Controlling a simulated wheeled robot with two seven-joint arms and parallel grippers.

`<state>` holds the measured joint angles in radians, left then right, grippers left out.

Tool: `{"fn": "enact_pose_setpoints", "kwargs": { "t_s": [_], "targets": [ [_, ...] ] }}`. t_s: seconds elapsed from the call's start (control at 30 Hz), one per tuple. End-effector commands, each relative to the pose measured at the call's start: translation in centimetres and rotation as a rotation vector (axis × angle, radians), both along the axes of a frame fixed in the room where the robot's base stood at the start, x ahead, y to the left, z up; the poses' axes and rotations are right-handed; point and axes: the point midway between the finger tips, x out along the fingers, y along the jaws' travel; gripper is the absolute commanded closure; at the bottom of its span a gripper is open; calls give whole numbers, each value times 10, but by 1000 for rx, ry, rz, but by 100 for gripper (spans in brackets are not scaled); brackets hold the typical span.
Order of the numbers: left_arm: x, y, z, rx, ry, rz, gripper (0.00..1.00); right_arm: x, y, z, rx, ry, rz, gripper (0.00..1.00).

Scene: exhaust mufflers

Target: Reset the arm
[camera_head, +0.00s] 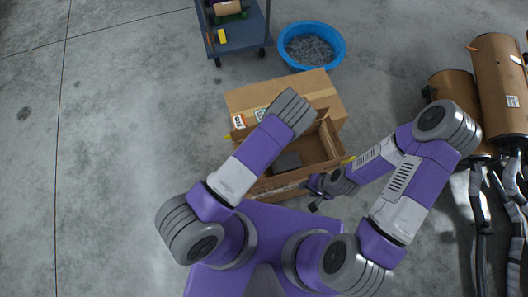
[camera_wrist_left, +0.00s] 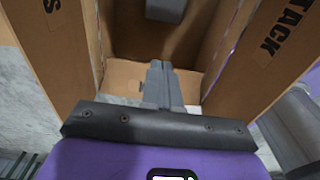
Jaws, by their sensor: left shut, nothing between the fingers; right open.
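My left arm reaches over an open cardboard box (camera_head: 320,146) in the head view, and its gripper is hidden there behind the arm. In the left wrist view my left gripper (camera_wrist_left: 160,66) is shut and empty, between the box's raised flaps. A dark grey block (camera_head: 287,162) lies inside the box, and a grey piece also shows at the top of the left wrist view (camera_wrist_left: 166,9). My right gripper (camera_head: 316,194) is open and empty beside the box's near right corner, with my right arm bent out to the right.
A blue tub (camera_head: 338,44) of grey scrap stands behind the box. A blue cart (camera_head: 240,36) stands at the back. Large brown cylinders (camera_head: 499,80) and several dark pipes (camera_head: 482,220) lie at the right. The grey floor at the left is clear.

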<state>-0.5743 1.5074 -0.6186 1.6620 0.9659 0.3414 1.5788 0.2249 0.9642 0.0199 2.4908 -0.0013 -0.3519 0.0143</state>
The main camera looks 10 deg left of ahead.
Motion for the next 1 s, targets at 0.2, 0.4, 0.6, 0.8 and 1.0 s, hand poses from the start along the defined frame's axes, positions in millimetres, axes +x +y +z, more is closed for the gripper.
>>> {"fn": "enact_pose_setpoints", "kwargs": {
  "t_s": [0.2, 0.4, 0.6, 0.8, 1.0],
  "targets": [
    [10, -17, 23, 0, -2, -2, 100, 0, 0, 7, 0, 0, 0, 57],
    [11, -20, 26, 0, 0, 2, 100, 0, 0, 8, 0, 0, 0, 57],
    [9, -16, 26, 0, 5, -13, 100, 0, 0, 8, 0, 0, 0, 57],
    [-36, 27, 20, -14, 88, -255, 100, 0, 0, 9, 0, 0, 0, 57],
    [-105, 54, 29, -137, 123, -779, 100, 0, 0, 11, 0, 0, 0, 57]
  ]
}}
